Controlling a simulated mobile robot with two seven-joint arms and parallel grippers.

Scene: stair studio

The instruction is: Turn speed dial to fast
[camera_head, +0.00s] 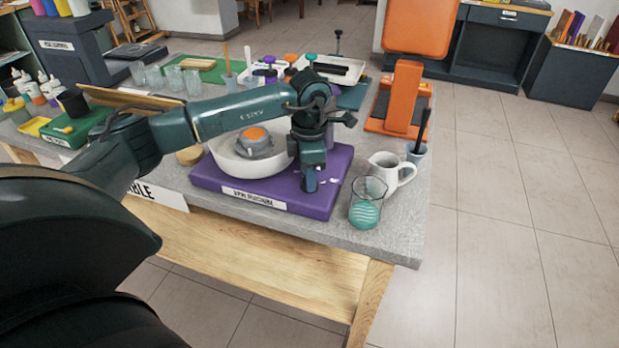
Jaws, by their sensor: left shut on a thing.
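A purple machine base (265,212) with a white front label stands at the table's front edge. A white bowl (226,160) sits on its left part and holds a grey lump with an orange top (255,142). My left gripper (311,187) points down at the right part of the base's top, beside the bowl. It is shut on the speed dial, which the fingers hide almost wholly. Small white marks (333,181) show on the purple top around the fingertips. The dial's setting cannot be read. My right gripper is not in view.
A white pitcher (391,172) and a clear glass with a teal wave pattern (366,203) stand close right of the base. An orange stand (404,95) is behind them. Glasses (174,79) and trays fill the back. Open floor lies to the right.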

